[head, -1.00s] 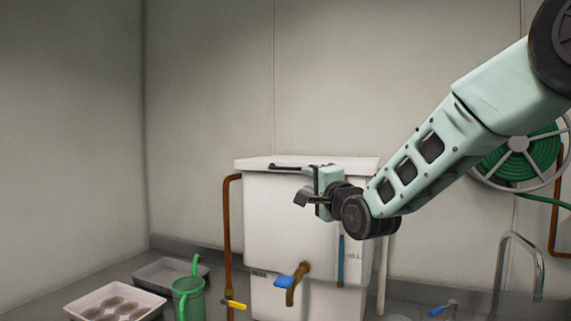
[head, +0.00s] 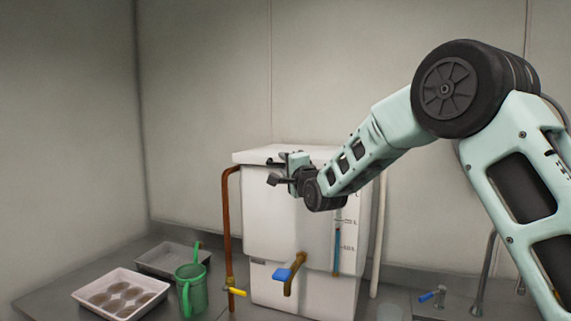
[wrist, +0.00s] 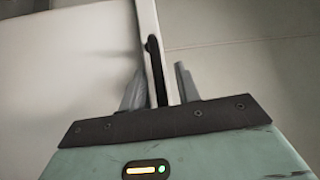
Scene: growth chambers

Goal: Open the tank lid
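The white tank (head: 268,225) stands against the back wall, and its white lid (head: 246,156) lies flat on top, closed. A dark bar-like handle (wrist: 155,70) runs along the lid's front edge in the wrist view. My gripper (head: 273,180) is at the front edge of the lid in the head view and hides part of it. In the wrist view the fingers of my gripper (wrist: 160,85) are apart, one on each side of the handle and lid edge. I cannot tell whether either finger touches the handle.
A brown pipe (head: 228,225) runs down the tank's left side. A blue-handled tap (head: 289,275) sticks out of its front. A green watering can (head: 190,290), a white tray with round pots (head: 120,292) and a grey tray (head: 172,258) stand left. A faucet (head: 484,275) is right.

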